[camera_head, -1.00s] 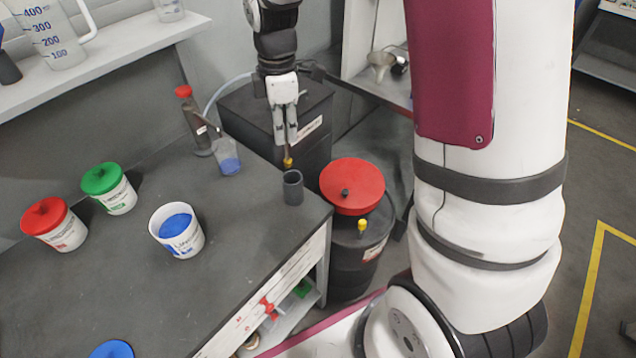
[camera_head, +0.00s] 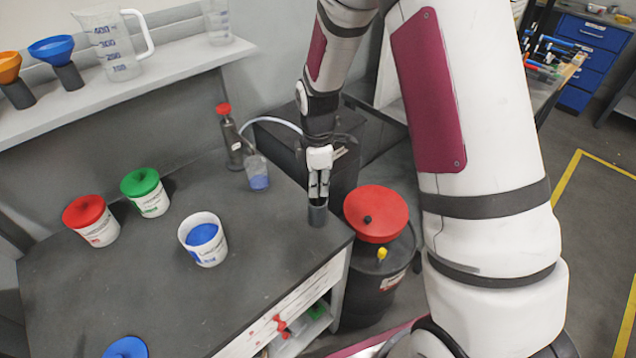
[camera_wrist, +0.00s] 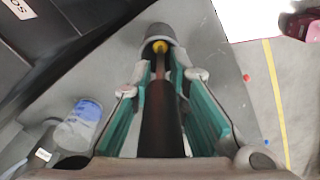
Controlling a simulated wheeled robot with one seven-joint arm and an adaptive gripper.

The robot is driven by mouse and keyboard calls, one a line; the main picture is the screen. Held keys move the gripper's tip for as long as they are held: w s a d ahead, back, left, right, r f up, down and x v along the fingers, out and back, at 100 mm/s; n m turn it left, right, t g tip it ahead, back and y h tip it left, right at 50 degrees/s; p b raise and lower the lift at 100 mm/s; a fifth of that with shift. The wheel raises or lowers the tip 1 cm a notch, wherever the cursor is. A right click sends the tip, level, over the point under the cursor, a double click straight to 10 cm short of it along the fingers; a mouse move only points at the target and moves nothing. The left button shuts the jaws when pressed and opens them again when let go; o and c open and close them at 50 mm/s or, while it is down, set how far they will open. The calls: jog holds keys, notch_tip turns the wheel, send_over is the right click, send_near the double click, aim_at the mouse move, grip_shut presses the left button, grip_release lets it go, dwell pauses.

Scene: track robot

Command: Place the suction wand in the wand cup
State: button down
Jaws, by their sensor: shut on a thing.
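The wand cup (camera_head: 317,217) is a dark grey open cylinder standing upright near the right front corner of the bench. It also shows in the wrist view (camera_wrist: 157,30). My gripper (camera_head: 318,196) points down right above the cup and is shut on the suction wand (camera_wrist: 160,105), a dark brown rod lying between the green finger pads. The wand's yellow tip (camera_wrist: 160,46) shows within the cup's mouth in the wrist view. How deep it sits is hard to tell. In the head view the fingers and cup rim hide most of the wand.
A clear beaker with blue contents (camera_head: 257,174) and a red-capped bottle (camera_head: 232,137) stand left of the cup. A black drum with a red lid (camera_head: 376,213) is close on the right. An open white tub (camera_head: 204,240) and lidded red and green tubs stand further left.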

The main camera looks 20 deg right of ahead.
jog(key=shift+f, duration=0.1)
jog(key=shift+f, duration=0.35)
jog(key=shift+f, duration=0.15)
jog(key=c, duration=1.6)
grip_release()
jog(key=shift+o, duration=0.2)
